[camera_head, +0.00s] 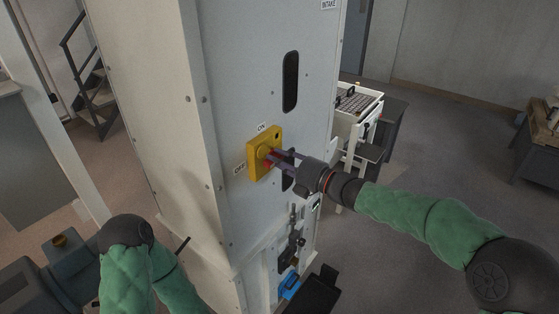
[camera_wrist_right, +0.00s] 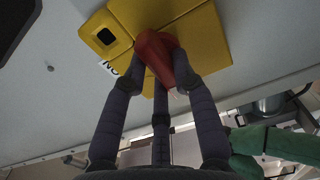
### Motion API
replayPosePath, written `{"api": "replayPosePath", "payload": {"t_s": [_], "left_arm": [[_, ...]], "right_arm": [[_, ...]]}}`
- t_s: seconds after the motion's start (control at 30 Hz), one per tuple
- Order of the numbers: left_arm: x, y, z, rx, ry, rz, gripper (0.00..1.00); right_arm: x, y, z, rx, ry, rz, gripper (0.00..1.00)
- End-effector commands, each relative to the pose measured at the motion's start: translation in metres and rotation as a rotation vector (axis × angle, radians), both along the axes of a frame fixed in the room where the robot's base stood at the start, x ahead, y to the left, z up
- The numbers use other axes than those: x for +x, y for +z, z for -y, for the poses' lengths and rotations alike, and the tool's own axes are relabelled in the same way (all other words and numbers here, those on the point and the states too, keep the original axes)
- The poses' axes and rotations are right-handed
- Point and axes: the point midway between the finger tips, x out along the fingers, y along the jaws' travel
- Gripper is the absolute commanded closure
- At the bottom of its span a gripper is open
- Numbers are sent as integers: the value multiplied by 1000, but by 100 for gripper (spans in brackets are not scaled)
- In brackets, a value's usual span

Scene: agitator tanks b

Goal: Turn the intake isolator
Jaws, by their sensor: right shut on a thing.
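The intake isolator is a yellow plate (camera_head: 258,146) with a red handle (camera_head: 272,157), fixed on the grey cabinet face in the head view. An ON label (camera_head: 262,127) sits above it and an OFF label (camera_head: 240,169) at its lower left. My right gripper (camera_head: 277,158) is shut on the red handle, reaching in from the right. In the right wrist view the dark fingers close around the red handle (camera_wrist_right: 157,54) in front of the yellow plate (camera_wrist_right: 197,35). The fingers partly hide the handle in the head view. My left gripper cannot be made out; only the green left arm shows at lower left.
The tall cabinet (camera_head: 225,80) fills the middle, with a dark slot (camera_head: 290,82) above the isolator and a blue part (camera_head: 290,286) low down. A white cart (camera_head: 357,102) stands behind at right. Stairs (camera_head: 93,100) stand at far left. Floor at right is open.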

Motion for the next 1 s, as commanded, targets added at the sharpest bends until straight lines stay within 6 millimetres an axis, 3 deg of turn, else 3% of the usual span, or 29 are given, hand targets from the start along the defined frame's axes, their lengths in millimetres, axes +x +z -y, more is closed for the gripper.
{"api": "replayPosePath", "payload": {"t_s": [0.47, 0.5, 0.57, 1.0], "left_arm": [[0, 0, 0, 0, 0, 0, 60], [0, 0, 0, 0, 0, 0, 60], [0, 0, 0, 0, 0, 0, 60], [0, 0, 0, 0, 0, 0, 60]], "right_arm": [[0, -2, 0, -11, 1, 10, 100], [0, -2, 0, -11, 1, 10, 67], [0, -2, 0, -11, 1, 10, 50], [-3, 0, 5, -9, -1, 11, 48]]}}
